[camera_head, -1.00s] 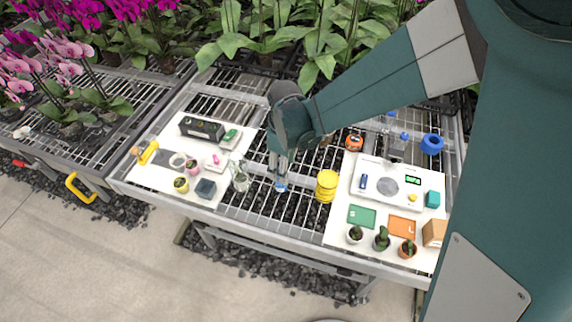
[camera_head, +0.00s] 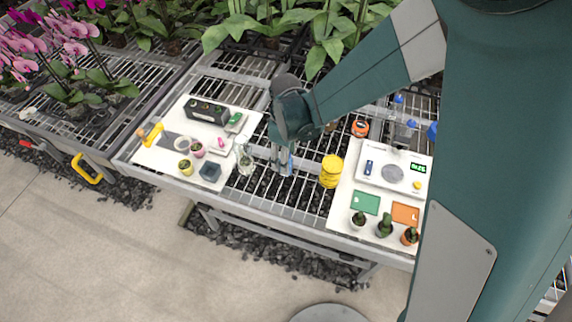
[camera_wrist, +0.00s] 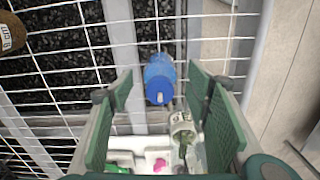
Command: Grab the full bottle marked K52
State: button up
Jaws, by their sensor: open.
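A small bottle with a blue cap (camera_head: 288,165) stands on the wire bench. In the wrist view the blue bottle (camera_wrist: 158,80) is between my spread fingers, with gaps on both sides. No K52 mark is readable on it, and I cannot tell how full it is. My gripper (camera_head: 282,165) is open and points down at this bottle, its fingers partly hiding it in the head view. My open fingers also show in the wrist view (camera_wrist: 163,84). More blue-capped bottles (camera_head: 411,124) stand at the back right, their marks too small to read.
A clear glass flask (camera_head: 244,160) stands close to the left of my gripper. A yellow spool (camera_head: 331,172) is close on the right. A white board with small pots (camera_head: 186,167) lies left; a scale (camera_head: 370,182) lies right.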

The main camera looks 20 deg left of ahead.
jog(key=shift+f, duration=0.2)
jog(key=shift+f+b, duration=0.65)
jog(key=shift+f, duration=1.85)
jog(key=c, duration=1)
